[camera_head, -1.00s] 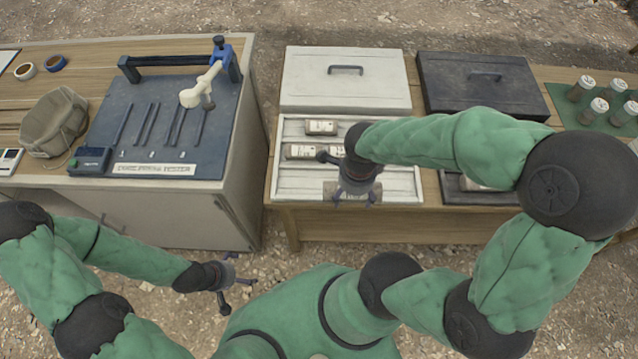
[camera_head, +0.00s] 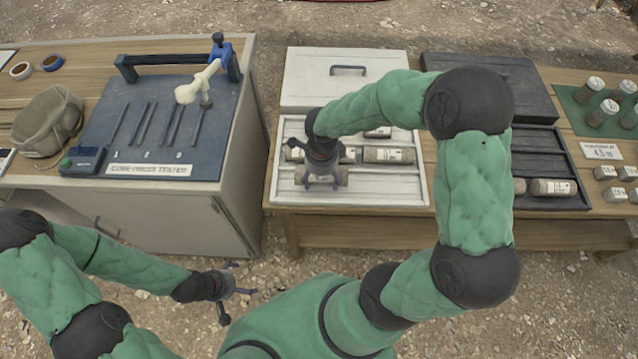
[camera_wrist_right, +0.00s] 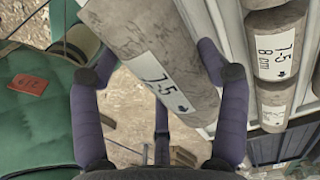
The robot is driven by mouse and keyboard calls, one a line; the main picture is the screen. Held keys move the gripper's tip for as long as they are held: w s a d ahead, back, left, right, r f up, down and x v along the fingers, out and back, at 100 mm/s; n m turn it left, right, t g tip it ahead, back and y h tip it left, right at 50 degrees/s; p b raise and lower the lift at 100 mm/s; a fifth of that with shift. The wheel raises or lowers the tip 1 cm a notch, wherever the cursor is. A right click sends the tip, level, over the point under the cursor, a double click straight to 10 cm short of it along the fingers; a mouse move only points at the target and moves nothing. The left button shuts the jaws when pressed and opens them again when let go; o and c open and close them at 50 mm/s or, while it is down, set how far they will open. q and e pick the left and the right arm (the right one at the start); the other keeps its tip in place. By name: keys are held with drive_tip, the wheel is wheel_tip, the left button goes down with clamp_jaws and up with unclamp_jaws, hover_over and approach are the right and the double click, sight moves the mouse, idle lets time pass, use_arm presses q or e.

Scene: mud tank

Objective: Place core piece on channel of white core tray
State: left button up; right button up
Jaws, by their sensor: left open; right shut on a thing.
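The white core tray (camera_head: 405,195) stands on the wooden table with several grey core pieces in its channels. One labelled core (camera_head: 388,155) lies in a middle channel at the right, and part of another (camera_head: 378,132) shows behind it. My right gripper (camera_head: 322,182) is over the tray's front left part, shut on a core piece (camera_wrist_right: 150,60) labelled 7-5. Whether that piece touches the tray cannot be told. Other labelled cores (camera_wrist_right: 275,50) lie in the tray beside it in the right wrist view. My left gripper (camera_head: 240,295) is open and empty, low in front of the left table.
A dark tray (camera_head: 545,165) with cores stands to the right. The white lid (camera_head: 310,80) and black lid (camera_head: 490,80) lie behind the trays. The core tester (camera_head: 150,130) and a cloth bag (camera_head: 45,125) are on the left table. Sample jars (camera_head: 605,110) stand far right.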

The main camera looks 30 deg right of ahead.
sight(319, 182)
drive_tip(key=shift+w+f, duration=0.45)
drive_tip(key=shift+w, duration=0.05)
drive_tip(key=shift+w+f+b, duration=0.1)
drive_tip(key=shift+f+b, duration=0.2)
drive_tip(key=shift+f, duration=0.1)
drive_tip(key=shift+f+b, duration=0.35)
drive_tip(key=shift+f, duration=0.85)
drive_tip(key=shift+f, duration=0.2)
drive_tip(key=o, duration=1.7)
drive_tip(key=shift+a, duration=0.1)
drive_tip(key=shift+r, duration=0.2)
wheel_tip(319, 182, up, 12)
drive_tip(key=p, duration=0.4)
